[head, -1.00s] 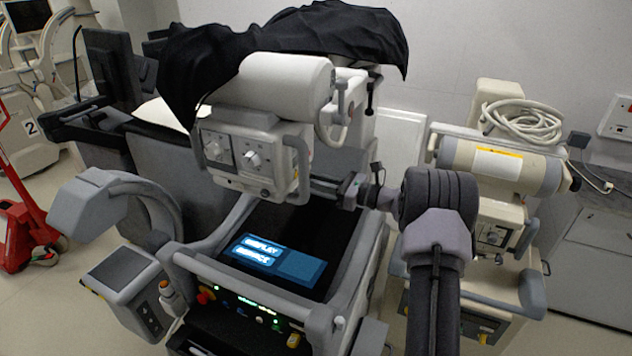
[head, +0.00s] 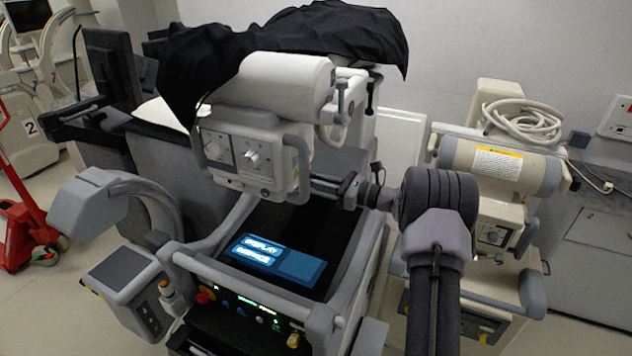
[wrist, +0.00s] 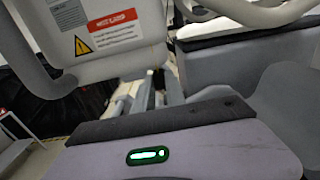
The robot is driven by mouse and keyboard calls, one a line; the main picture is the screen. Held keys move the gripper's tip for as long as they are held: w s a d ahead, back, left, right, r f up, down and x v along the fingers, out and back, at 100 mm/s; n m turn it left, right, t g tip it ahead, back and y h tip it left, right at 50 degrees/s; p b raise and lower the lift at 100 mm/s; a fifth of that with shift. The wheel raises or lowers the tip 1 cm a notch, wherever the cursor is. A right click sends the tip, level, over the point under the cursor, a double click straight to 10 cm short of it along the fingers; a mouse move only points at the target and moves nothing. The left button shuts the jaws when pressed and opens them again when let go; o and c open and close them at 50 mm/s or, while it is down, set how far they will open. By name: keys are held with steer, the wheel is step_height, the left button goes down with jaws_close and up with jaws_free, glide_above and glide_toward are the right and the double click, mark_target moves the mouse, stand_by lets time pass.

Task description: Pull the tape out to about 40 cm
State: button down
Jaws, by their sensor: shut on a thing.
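The white tube head (head: 272,80) with its grey dial box (head: 243,158) stands over the grey cart. No tape or tape measure can be made out in either view. My gripper (head: 320,186) reaches in from the right, close to the lower right side of the dial box, beside its grey handle (head: 302,165). In the wrist view, my gripper's fingers (wrist: 150,92) are close together beyond my wrist housing, below a white panel with a red and yellow warning label (wrist: 97,33). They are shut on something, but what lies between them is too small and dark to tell.
The cart's blue-lit screen (head: 275,260) lies below my gripper. A beige cart (head: 510,165) with a coiled cable stands at right. A red lift (head: 25,225) stands at far left.

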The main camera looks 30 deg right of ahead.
step_height(320, 180, down, 15)
steer(key=b, duration=0.8)
steer(key=shift+b, duration=0.4)
steer(key=c, duration=1.4)
jaws_free()
steer(key=shift+o, duration=0.2)
steer(key=p+v, duration=0.2)
steer(key=v, duration=1.5)
steer(key=shift+s, duration=0.2)
steer(key=shift+d, duration=0.15)
